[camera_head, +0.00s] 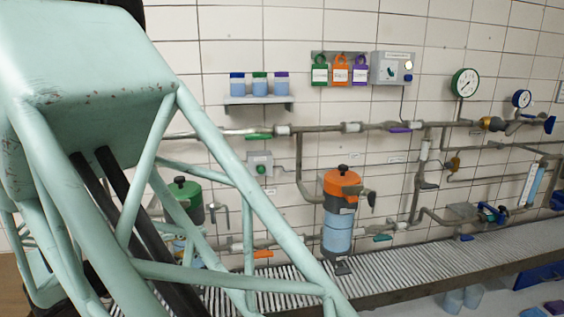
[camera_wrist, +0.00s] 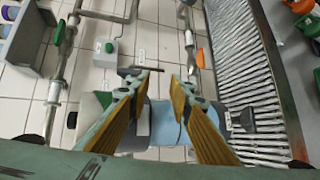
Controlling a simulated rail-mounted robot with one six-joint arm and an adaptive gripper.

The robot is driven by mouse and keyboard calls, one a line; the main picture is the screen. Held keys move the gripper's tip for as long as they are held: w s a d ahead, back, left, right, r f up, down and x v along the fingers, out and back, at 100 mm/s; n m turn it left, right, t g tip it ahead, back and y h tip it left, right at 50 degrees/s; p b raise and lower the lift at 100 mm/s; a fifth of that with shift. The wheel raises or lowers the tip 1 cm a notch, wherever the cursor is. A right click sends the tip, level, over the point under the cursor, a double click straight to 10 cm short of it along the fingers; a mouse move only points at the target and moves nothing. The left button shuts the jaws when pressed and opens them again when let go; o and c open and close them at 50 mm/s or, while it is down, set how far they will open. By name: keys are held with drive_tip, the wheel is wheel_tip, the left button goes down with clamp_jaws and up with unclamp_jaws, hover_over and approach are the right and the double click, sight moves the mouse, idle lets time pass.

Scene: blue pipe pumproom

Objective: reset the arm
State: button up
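In the wrist view my gripper (camera_wrist: 162,76) reaches in from the bottom edge, with two long fingers that have yellow-brown pads. The fingers stand apart with a clear gap and nothing is held between them. Beyond and between them I see a light-blue container (camera_wrist: 166,122) with grey parts around it; the fingers partly cover it, and I cannot tell the distance. In the head view my pale green arm fills the left side, and the gripper does not show there.
The head view shows a green-topped unit (camera_head: 184,196) partly behind my arm and an orange-topped unit (camera_head: 341,195) right of it. Pipes with valves run along the tiled wall. A shelf with jars (camera_head: 259,101) and a control box (camera_head: 392,68) hang above. A grated channel (camera_head: 400,267) runs below.

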drive_tip(key=d+r+m+g+h+p, duration=0.3)
drive_tip(key=d+r, duration=0.4)
drive_tip(key=d, duration=0.7)
drive_tip(key=d+r+m+g+p, duration=0.15)
drive_tip(key=d+r+g, duration=0.4)
drive_tip(key=d, duration=0.95)
drive_tip(key=s+d+r+m+g+y+p, duration=0.1)
drive_tip(key=s+d+r+m+g, duration=0.1)
drive_tip(key=s+d+r, duration=0.35)
drive_tip(key=s+d+r+m+g+p, duration=0.1)
drive_tip(key=s+d+r+p, duration=0.15)
drive_tip(key=d, duration=0.55)
drive_tip(key=s+d+r+m+g+y+p, duration=0.1)
drive_tip(key=s+d+r+m+g, duration=0.2)
drive_tip(key=d, duration=0.4)
drive_tip(key=s+f+t+y+b, duration=0.2)
drive_tip(key=s+y+b, duration=0.2)
drive_tip(key=s, duration=1)
drive_tip(key=s+a+f+m+t+y+b, duration=0.2)
drive_tip(key=s+f+b, duration=0.5)
drive_tip(key=s, duration=0.7)
drive_tip(key=shift+s+a+f+t+y, duration=0.15)
drive_tip(key=shift+a+f+t+y, duration=0.6)
drive_tip(key=shift+a+y, duration=0.6)
drive_tip(key=shift+a+m+h, duration=0.2)
drive_tip(key=shift+m+h, duration=0.05)
